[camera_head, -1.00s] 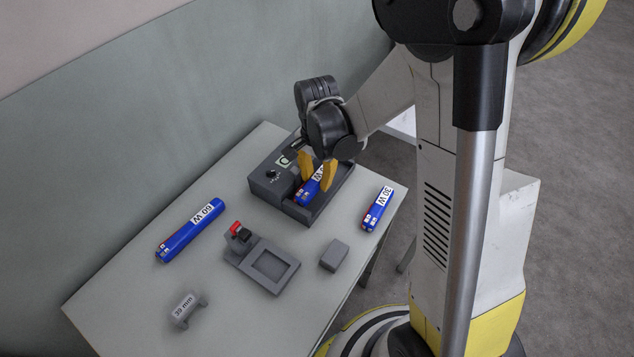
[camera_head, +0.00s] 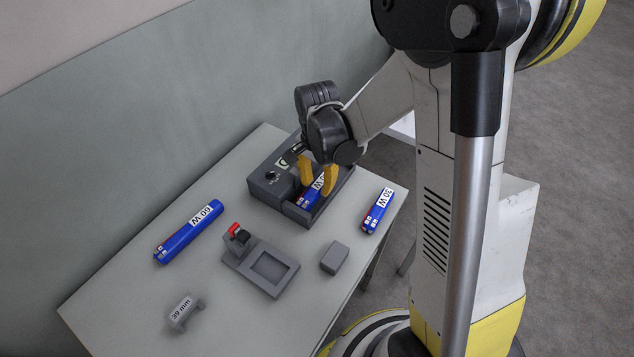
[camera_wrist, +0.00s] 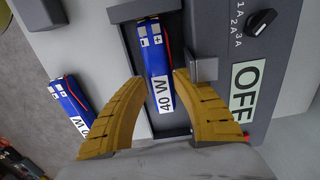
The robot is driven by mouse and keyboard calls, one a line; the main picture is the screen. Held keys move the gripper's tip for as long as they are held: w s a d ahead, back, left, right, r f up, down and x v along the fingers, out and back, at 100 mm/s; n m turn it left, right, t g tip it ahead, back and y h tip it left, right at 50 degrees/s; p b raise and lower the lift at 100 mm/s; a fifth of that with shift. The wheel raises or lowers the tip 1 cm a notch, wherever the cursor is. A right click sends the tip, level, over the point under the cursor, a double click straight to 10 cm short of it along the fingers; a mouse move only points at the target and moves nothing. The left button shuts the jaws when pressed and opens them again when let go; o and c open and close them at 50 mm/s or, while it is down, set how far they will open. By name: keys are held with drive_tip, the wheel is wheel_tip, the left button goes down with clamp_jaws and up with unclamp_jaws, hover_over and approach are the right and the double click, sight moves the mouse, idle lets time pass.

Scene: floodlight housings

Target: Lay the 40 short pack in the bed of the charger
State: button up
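The short blue pack marked 40 W (camera_wrist: 158,70) lies lengthwise in the dark bed of the grey charger (camera_wrist: 230,20). In the head view the pack (camera_head: 309,198) shows partly between my fingers, inside the charger (camera_head: 266,192). My gripper (camera_head: 318,180) is over the bed with its yellow fingers on either side of the pack. In the wrist view the fingers (camera_wrist: 160,78) are open, with narrow gaps to the pack. The charger's dial (camera_wrist: 262,21) is beside an OFF label. Whether the pack sits fully flat is hard to tell.
A second short blue pack (camera_head: 377,211) lies right of the charger. A longer blue 60 W pack (camera_head: 188,231) lies to the left. A grey fixture (camera_head: 262,265) with a red part, a grey block (camera_head: 335,257) and a 39 mm gauge (camera_head: 184,313) stand nearer the front.

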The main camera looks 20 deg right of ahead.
sight(317, 186)
wheel_tip(317, 186, up, 13)
drive_tip(key=p, duration=0.6)
drive_tip(key=s+r+n+t, duration=0.7)
drive_tip(key=s+r+n, duration=0.3)
drive_tip(key=s+r, duration=0.1)
drive_tip(key=shift+s+r+n, duration=0.35)
drive_tip(key=shift+s+n, duration=0.05)
drive_tip(key=shift+s, duration=0.5)
